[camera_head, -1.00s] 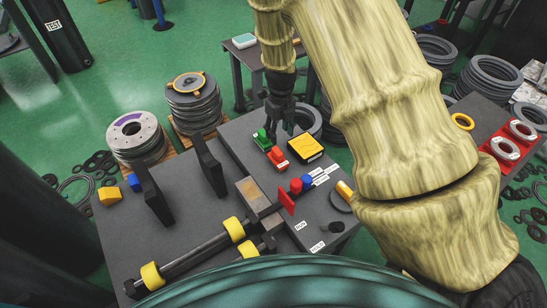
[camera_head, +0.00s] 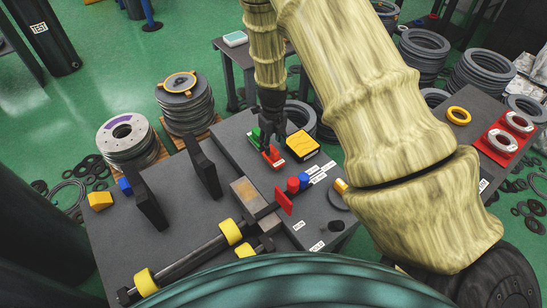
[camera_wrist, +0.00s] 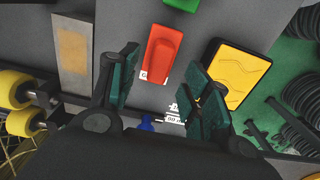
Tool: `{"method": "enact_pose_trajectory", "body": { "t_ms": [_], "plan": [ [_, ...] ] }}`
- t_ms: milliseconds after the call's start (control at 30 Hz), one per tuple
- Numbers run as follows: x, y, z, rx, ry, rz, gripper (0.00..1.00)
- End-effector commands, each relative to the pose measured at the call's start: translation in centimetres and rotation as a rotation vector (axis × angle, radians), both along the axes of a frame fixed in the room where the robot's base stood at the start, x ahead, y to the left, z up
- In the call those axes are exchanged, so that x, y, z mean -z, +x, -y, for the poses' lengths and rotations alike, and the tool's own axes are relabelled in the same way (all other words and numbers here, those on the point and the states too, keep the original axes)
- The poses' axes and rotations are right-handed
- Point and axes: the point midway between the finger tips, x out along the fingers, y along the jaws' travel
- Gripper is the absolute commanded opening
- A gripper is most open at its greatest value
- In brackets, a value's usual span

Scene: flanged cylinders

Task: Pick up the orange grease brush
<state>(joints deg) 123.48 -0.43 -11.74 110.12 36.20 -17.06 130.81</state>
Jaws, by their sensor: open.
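The orange-red grease brush (camera_head: 272,157) lies on the dark table; a white label sits at its near end. In the wrist view the brush (camera_wrist: 163,52) looks like a smooth orange-red block, ahead of and roughly midway between my fingertips. My gripper (camera_head: 271,136) is open and points down, close over the brush in the head view. In the wrist view my gripper (camera_wrist: 160,72) has its two green-padded fingers apart, with nothing between the pads. I cannot tell the exact height gap between fingertips and brush.
A green block (camera_head: 254,136) lies just beyond the brush, and a yellow-topped black case (camera_head: 302,145) lies close to its right. A red upright plate (camera_head: 284,201) and a blue piece (camera_head: 304,180) are nearer. Two dark upright plates (camera_head: 204,167) stand to the left.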

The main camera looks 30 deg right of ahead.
Motion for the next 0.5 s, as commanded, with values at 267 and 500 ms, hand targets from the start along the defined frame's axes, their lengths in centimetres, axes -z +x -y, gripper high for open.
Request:
{"method": "enact_pose_trajectory", "body": {
  "t_ms": [267,500],
  "plan": [
    [3.2,-0.2,0.0,0.001,0.002,-0.002,0.48],
    [4.7,-0.1,0.0,0.001,0.001,-0.001,0.48]
  ]
}}
